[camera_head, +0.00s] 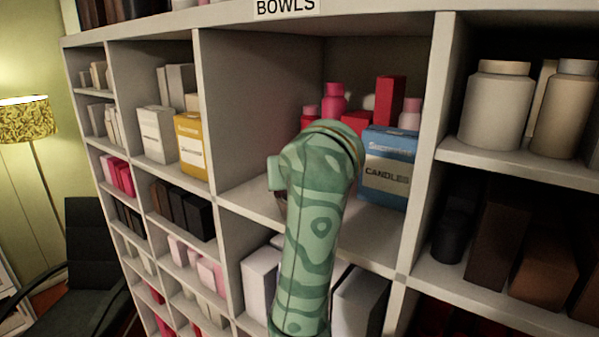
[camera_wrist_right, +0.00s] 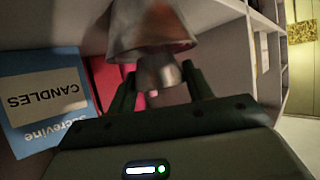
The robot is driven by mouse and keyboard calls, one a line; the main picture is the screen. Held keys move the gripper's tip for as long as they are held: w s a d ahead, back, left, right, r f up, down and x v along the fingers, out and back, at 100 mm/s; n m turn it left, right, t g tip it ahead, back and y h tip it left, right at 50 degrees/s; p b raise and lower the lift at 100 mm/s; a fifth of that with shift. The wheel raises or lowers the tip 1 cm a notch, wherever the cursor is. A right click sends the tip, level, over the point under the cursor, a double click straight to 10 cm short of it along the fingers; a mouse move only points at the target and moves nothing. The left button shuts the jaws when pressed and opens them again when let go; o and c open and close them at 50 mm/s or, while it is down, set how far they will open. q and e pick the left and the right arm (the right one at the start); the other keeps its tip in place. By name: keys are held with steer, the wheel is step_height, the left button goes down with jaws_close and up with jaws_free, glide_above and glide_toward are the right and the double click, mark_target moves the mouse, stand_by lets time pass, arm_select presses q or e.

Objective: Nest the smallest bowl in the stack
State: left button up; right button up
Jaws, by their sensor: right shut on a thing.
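In the right wrist view, which is upside down, my right gripper (camera_wrist_right: 160,88) is shut on a small metallic bowl (camera_wrist_right: 158,72). A wider metallic bowl (camera_wrist_right: 145,30), part of the stack, is right at the small bowl's far side, with its wide rim toward it. The two overlap in the picture; I cannot tell whether the small one sits inside. The head view shows my green-patterned right arm reaching into the cubby under the BOWLS label (camera_head: 286,6); the arm hides the bowls and gripper there. My left gripper is not in view.
A blue CANDLES box (camera_head: 388,168) stands at the cubby's right side, also close by in the wrist view (camera_wrist_right: 45,105). Pink bottles (camera_head: 334,97) and a red box (camera_head: 390,102) stand behind. A yellow box (camera_head: 190,146) is in the cubby to the left. Shelf walls flank the arm.

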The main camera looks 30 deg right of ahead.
steer(key=o, duration=1)
steer(key=shift+w, duration=0.1)
steer(key=shift+o, duration=0.3)
steer(key=shift+d, duration=0.15)
step_height(320, 180, up, 7)
